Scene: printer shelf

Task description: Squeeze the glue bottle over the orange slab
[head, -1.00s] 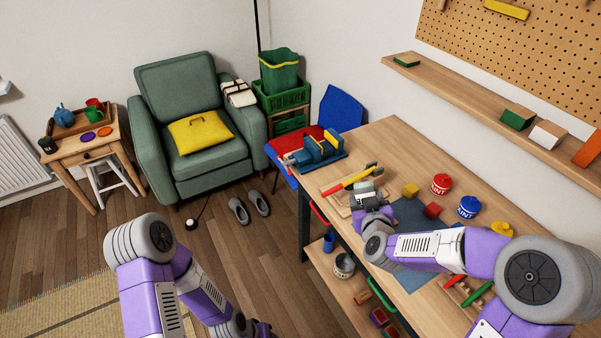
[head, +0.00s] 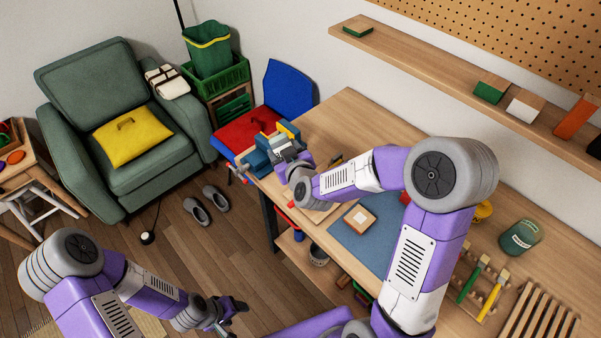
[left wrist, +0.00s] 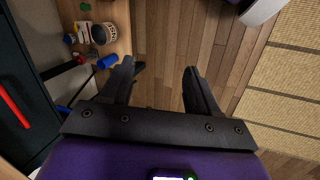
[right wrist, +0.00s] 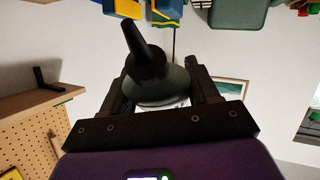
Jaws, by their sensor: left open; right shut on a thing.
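My right gripper (head: 287,156) is shut on a bottle with a dark cone nozzle (right wrist: 145,62) and a grey-green body (right wrist: 166,86), which I take for the glue bottle. In the head view the bottle is hard to make out; the gripper is in front of the blue vise (head: 262,160) at the bench's far left end. An orange slab-like block (head: 577,117) leans on the wall shelf; I cannot tell whether it is the task's slab. My left gripper (head: 228,310) is open and empty above the floor, and its spread fingers show in the left wrist view (left wrist: 159,70).
My right arm covers the middle of the workbench (head: 349,110). A wooden block with a white patch (head: 359,219) lies on the blue mat (head: 362,248). A green jar (head: 520,237), a slatted rack (head: 540,318) and brushes stand at right. A blue-and-red chair (head: 290,88) stands beyond the vise.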

